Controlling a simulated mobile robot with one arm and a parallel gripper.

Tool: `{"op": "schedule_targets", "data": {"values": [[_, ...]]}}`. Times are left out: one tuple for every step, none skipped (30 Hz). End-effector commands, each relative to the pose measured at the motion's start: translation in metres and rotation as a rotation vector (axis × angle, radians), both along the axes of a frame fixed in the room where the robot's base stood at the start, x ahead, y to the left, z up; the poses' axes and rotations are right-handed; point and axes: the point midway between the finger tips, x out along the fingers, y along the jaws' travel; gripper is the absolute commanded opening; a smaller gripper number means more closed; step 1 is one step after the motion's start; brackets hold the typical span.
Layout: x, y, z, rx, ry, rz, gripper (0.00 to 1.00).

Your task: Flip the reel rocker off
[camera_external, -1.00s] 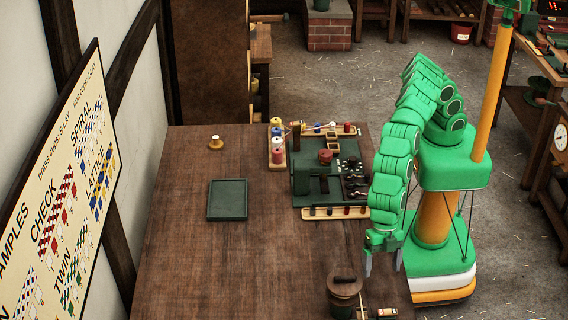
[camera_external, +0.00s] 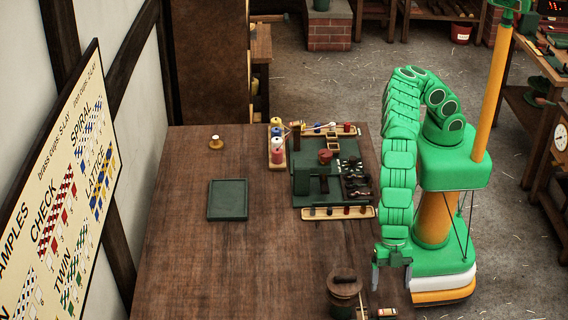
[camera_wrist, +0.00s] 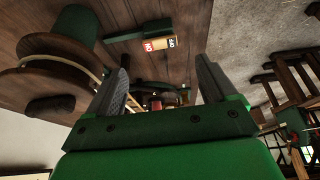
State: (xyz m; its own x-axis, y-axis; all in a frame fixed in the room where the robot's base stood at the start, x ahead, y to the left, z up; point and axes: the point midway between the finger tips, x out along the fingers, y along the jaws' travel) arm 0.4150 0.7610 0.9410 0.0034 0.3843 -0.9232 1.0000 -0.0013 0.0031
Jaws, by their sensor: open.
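I cannot tell which way the rocker is tipped. The reel (camera_external: 345,285) stands just left of it; its round wooden flanges (camera_wrist: 50,60) fill the left of the wrist view. My gripper (camera_external: 391,282) is open and empty, pointing down by the bench's right edge, apart from the rocker.
The wooden bench (camera_external: 200,260) is mostly clear to the left. A green board with bobbins and small parts (camera_external: 325,180) sits at its back right. A dark green tray (camera_external: 228,200) and a small brass-coloured item (camera_external: 216,142) lie further left. Floor is open behind.

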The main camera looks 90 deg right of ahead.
Motion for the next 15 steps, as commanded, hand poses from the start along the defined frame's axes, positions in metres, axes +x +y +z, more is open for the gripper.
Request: {"op": "schedule_targets", "data": {"values": [[0.0, 0.001, -0.003, -0.001, 0.001, 0.0, 0.85], [0.0, 0.002, -0.006, -0.001, 0.002, 0.0, 0.85], [0.0, 0.004, -0.009, -0.001, 0.002, 0.0, 0.85], [-0.001, 0.005, -0.013, -0.001, 0.003, 0.001, 0.85], [-0.001, 0.006, -0.017, -0.002, 0.003, 0.001, 0.85], [-0.001, 0.008, -0.022, -0.004, 0.004, 0.002, 0.85], [-0.001, 0.009, -0.027, -0.006, 0.004, 0.002, 0.85], [-0.002, 0.011, -0.031, -0.006, 0.004, 0.002, 0.85], [-0.002, 0.013, -0.036, -0.006, 0.006, 0.002, 0.85], [-0.002, 0.014, -0.04, -0.006, 0.006, 0.001, 0.85], [-0.002, 0.016, -0.043, -0.006, 0.006, 0.001, 0.85], [-0.001, 0.018, -0.048, -0.004, 0.005, 0.001, 0.85], [-0.001, 0.019, -0.051, -0.004, 0.004, 0.001, 0.85], [-0.001, 0.021, -0.053, -0.002, 0.004, 0.001, 0.85], [0.0, 0.022, -0.056, -0.001, 0.004, -0.001, 0.85]]}}
